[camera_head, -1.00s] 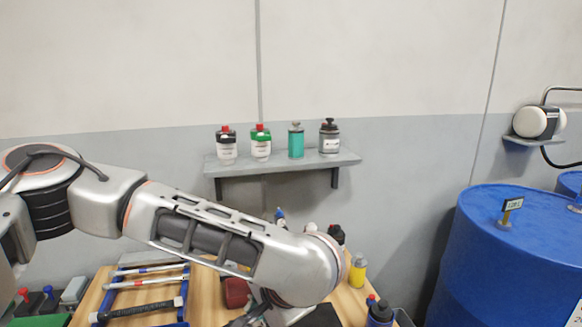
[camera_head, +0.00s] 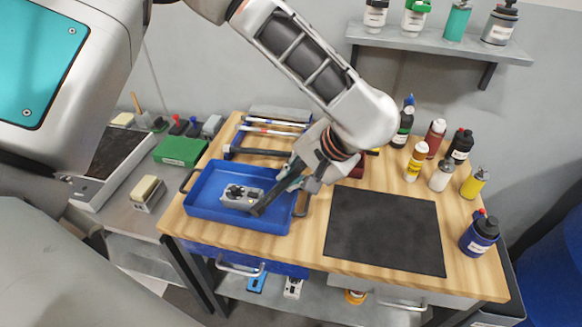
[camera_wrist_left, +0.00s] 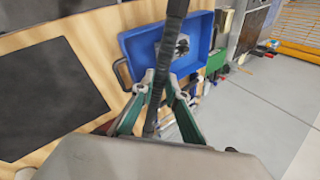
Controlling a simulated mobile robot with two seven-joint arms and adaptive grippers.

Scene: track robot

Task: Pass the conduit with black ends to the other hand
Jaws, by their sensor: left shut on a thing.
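My left gripper (camera_head: 287,185) is shut on a long dark rod. The rod's black end (camera_head: 263,203) points down to the left, over the blue tray's right side in the head view. In the left wrist view the black rod (camera_wrist_left: 173,30) runs up from between the two green-sided fingers (camera_wrist_left: 157,88), crossing in front of the tray. I take it as the conduit with black ends; its other end is hidden by the gripper and wrist. My right gripper is in neither view.
The blue tray (camera_head: 197,208) holds a grey metal part (camera_head: 240,195) on the wooden bench. Behind it is a rack with several rods (camera_head: 275,130). A black mat (camera_head: 385,230) lies clear at right; several bottles (camera_head: 440,176) stand beyond it.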

